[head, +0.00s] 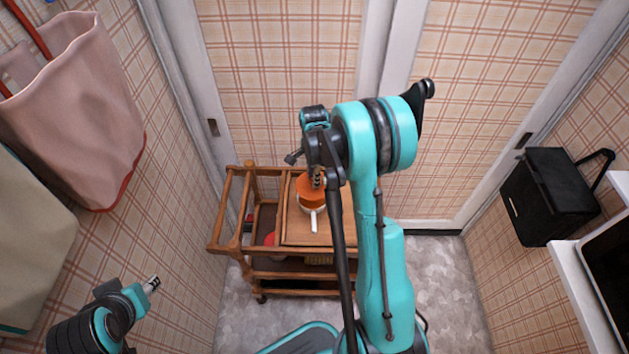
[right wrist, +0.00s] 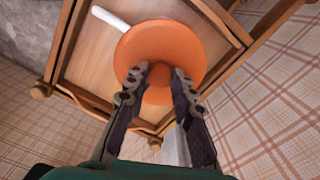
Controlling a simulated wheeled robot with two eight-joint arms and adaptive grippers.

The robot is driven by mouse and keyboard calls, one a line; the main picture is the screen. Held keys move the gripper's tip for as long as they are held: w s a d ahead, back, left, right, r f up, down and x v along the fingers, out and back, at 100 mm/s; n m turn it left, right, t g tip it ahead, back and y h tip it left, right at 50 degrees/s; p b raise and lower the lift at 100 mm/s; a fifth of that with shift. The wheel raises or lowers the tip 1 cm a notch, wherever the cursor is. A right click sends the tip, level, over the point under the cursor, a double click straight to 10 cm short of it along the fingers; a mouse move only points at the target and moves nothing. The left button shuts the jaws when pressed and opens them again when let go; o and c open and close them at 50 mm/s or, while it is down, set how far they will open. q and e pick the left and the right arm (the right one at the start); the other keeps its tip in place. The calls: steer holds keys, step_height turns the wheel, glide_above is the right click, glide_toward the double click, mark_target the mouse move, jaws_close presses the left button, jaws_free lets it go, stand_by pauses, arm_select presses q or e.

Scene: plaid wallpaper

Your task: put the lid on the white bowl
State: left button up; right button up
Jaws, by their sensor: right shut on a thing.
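The orange lid (head: 311,189) is over the white bowl (head: 314,221) on the wooden cart's top. Only a strip of the bowl's near side and its white handle show; the handle also shows in the right wrist view (right wrist: 109,18). My right gripper (right wrist: 160,77) is shut on the round knob of the lid (right wrist: 165,45), which hides the rest of the bowl. I cannot tell whether the lid touches the bowl's rim. In the head view my right arm partly covers the cart. My left gripper (head: 153,284) is low at the left, away from the cart; its jaw opening is unclear.
Bags (head: 85,105) hang at the left wall. A black box (head: 548,197) and a white shelf (head: 567,262) are at the right. Doors stand behind.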

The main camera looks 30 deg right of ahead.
steer(key=shift+w+a, duration=0.15)
steer(key=shift+w, duration=0.15)
steer(key=shift+s+f+b, duration=0.25)
steer(key=shift+f+b, duration=0.25)
steer(key=shift+f, duration=0.15)
step_height(320, 180, down, 2)
steer(key=shift+w+f+b, duration=0.1)
steer(key=shift+f+b, duration=0.15)
steer(key=shift+b, duration=0.55)
steer(key=shift+f+b, duration=0.7)
steer(key=shift+f, duration=0.2)
steer(key=shift+f+b, duration=0.45)
steer(key=shift+b, duration=0.1)
steer(key=o, duration=1.1)
